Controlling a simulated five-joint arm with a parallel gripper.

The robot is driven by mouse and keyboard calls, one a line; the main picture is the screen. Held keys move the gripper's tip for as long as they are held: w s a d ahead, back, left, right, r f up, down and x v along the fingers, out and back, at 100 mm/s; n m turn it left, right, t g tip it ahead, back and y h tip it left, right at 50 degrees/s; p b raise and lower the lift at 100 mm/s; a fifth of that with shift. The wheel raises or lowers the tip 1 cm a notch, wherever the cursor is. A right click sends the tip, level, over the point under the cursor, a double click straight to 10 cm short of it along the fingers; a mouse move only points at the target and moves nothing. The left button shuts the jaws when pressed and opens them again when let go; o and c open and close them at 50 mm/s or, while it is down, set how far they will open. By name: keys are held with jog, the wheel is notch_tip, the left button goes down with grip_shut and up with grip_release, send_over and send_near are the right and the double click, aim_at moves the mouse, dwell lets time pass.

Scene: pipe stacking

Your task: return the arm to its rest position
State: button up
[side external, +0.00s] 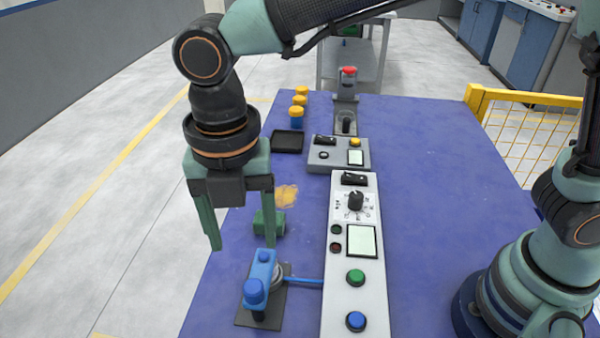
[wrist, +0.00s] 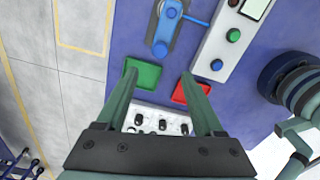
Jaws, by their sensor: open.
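My gripper (side external: 242,246) hangs fingers-down over the left edge of the blue table (side external: 430,170) in the side external view. Its two fingers are apart with nothing between them. It also shows in the wrist view (wrist: 158,74), open and empty. A blue valve-like fixture (side external: 259,282) on a dark plate lies near the fingers and shows in the wrist view (wrist: 168,24). A green block-like part (side external: 264,222) is partly hidden by the right finger.
A grey control panel (side external: 343,285) with a dial and buttons runs right of the fixture. A smaller control box (side external: 326,153) and a black tray (side external: 287,141) lie behind. The wrist view shows green (wrist: 145,72) and red (wrist: 181,92) trays.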

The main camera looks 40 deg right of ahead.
jog(key=d+r+m+t, duration=0.2)
jog(key=d+m, duration=1.2)
jog(key=d, duration=0.1)
jog(key=d+r+m+t, duration=0.2)
jog(key=d+m+t, duration=0.1)
jog(key=d+m, duration=1.2)
jog(key=shift+w+d+r+t, duration=0.3)
jog(key=shift+d+r, duration=0.1)
jog(key=shift+d, duration=0.35)
